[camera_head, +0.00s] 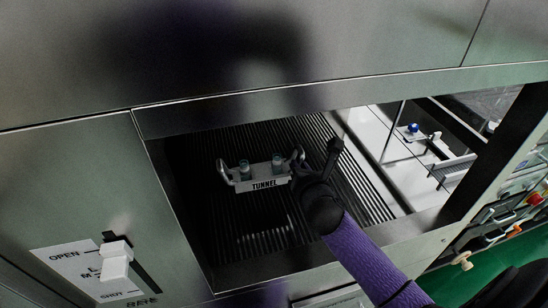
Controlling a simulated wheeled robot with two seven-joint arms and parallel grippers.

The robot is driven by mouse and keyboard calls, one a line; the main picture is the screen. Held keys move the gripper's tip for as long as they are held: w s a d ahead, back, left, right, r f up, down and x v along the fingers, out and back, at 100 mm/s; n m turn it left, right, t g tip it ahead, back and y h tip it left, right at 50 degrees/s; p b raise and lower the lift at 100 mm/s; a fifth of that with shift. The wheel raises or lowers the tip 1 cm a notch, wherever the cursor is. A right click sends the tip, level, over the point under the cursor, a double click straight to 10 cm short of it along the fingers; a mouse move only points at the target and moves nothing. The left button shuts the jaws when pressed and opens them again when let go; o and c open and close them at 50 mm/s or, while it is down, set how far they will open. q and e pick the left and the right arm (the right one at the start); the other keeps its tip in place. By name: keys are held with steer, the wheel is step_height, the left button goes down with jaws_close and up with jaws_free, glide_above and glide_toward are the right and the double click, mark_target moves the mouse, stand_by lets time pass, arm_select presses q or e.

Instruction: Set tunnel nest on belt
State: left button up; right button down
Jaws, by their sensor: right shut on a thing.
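The tunnel nest (264,184) is a small light-grey tray with a "TUNNEL" label on its front. It has a curved handle at each end and two teal-grey cylindrical pieces standing in it. The belt (250,220) is the dark ribbed surface inside the rectangular opening. The nest is over the belt's middle and looks roughly level; I cannot tell whether it touches the belt. My right gripper (305,168), on a purple arm from the lower right, is shut on the nest's right handle and partly hides it. My left gripper is not in view.
Metal edges frame the opening on all sides. A front panel at left carries a white lever (116,262) beside a label (78,262) reading "OPEN". White surfaces with a blue-topped part (413,128) lie beyond the right side. Bare belt surrounds the nest.

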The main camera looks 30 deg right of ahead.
steer(key=f+b, duration=0.1)
steer(key=f, duration=0.2)
steer(key=f+b, duration=0.2)
steer(key=f, duration=0.1)
steer(key=f+b, duration=0.1)
steer(key=f, duration=0.2)
steer(key=shift+s+a+f, duration=0.1)
steer(key=shift+s+f, duration=0.1)
steer(key=shift+s, duration=0.05)
steer(key=shift+r, duration=0.2)
steer(key=shift+f, duration=0.15)
steer(key=c, duration=0.6)
jaws_free()
steer(key=shift+s+a+r, duration=0.1)
steer(key=shift+s+r, duration=0.15)
steer(key=shift+s, duration=0.15)
steer(key=p+v, duration=0.3)
steer(key=v, duration=0.7)
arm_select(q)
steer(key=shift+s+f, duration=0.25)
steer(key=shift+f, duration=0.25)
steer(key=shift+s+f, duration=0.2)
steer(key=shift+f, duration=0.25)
arm_select(e)
steer(key=shift+s+a+r, duration=0.15)
steer(key=shift+s, duration=0.4)
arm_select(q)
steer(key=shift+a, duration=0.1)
